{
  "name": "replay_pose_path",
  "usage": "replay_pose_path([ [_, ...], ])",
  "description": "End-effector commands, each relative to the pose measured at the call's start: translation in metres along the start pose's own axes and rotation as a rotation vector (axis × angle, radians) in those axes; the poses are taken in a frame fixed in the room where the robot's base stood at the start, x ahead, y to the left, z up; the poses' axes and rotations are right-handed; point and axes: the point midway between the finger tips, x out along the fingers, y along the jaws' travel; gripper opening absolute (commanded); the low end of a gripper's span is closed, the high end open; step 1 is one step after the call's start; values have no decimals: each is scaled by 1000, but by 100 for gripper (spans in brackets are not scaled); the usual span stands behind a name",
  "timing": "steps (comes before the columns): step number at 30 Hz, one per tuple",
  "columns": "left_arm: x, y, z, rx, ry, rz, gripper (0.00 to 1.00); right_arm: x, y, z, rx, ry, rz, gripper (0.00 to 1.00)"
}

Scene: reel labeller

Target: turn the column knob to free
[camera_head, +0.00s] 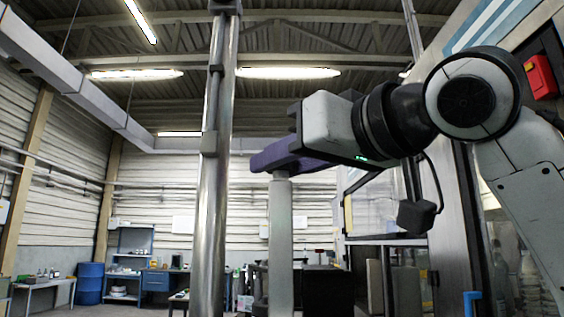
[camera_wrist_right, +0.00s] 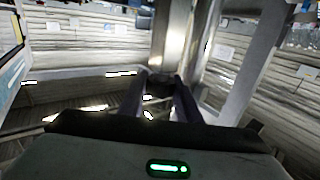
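My right gripper (camera_head: 258,160) reaches in from the right at the end of a white and black arm, with its purple fingers pointing left. In the right wrist view its two dark fingers (camera_wrist_right: 161,84) stand apart, and a small dark piece (camera_wrist_right: 158,88) shows between their tips. It may be the column knob, but I cannot tell for sure, nor whether the fingers touch it. A shiny metal column (camera_head: 213,190) stands upright left of the fingertips. A paler grey post (camera_head: 280,240) rises to just under the fingers. My left gripper is not in view.
A machine frame with glass panels (camera_head: 378,205) stands on the right, with a red box (camera_head: 541,77) high on it. A blue barrel (camera_head: 90,283), a blue workbench (camera_head: 160,281) and a small table (camera_head: 40,284) stand far back. Left of the column is open room.

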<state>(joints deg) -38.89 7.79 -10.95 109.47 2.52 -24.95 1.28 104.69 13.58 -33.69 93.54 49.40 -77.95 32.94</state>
Motion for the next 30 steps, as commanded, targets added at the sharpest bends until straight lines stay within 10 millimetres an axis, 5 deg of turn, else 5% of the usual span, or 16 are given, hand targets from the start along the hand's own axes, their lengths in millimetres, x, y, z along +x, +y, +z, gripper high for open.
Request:
replay_pose_path([
  [13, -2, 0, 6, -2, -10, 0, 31, 0, 2, 0, 4, 1, -125, 8],
  [30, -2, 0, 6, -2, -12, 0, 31, 1, 3, -2, 11, 3, -644, 8],
])
